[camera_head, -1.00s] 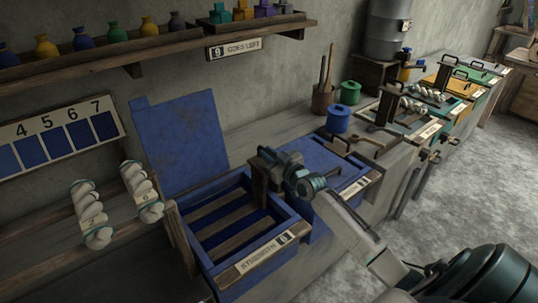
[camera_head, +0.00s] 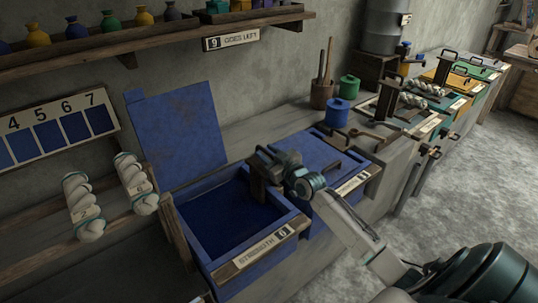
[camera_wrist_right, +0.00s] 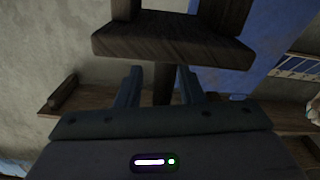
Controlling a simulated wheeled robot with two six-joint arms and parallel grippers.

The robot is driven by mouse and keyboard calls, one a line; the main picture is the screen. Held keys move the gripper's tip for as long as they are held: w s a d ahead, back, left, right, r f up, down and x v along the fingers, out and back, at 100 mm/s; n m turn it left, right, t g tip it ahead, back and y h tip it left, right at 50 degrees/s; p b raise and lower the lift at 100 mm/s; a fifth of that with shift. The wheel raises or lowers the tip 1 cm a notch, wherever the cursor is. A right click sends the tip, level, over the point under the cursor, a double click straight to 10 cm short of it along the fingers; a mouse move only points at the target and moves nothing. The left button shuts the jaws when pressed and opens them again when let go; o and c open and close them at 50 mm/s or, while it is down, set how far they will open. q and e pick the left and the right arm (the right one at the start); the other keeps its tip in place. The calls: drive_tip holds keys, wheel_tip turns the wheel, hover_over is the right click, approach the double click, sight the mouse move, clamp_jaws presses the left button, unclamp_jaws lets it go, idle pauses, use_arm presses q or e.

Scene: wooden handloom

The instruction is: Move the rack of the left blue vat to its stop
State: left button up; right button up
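The left blue vat (camera_head: 226,262) stands open with its blue lid (camera_head: 180,135) raised behind it. Its inside is dark blue, and no rack slats show in it. A dark wooden upright (camera_head: 257,185) stands at the vat's right side. My right gripper (camera_head: 270,160) is at the top of this upright. In the wrist view the fingers of my right gripper (camera_wrist_right: 160,88) are apart, with a wooden post (camera_wrist_right: 163,82) between them and gaps on both sides. A wide wooden bar (camera_wrist_right: 170,42) lies across beyond them. My left gripper is not in view.
A closed blue vat (camera_head: 312,155) adjoins on the right, under my right arm. White yarn skeins (camera_head: 83,205) hang on a wooden rail at left. A shelf (camera_head: 150,45) with coloured jars runs above. More vats (camera_head: 435,95) stand farther right.

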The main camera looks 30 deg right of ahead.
drive_tip(key=shift+s, duration=0.1)
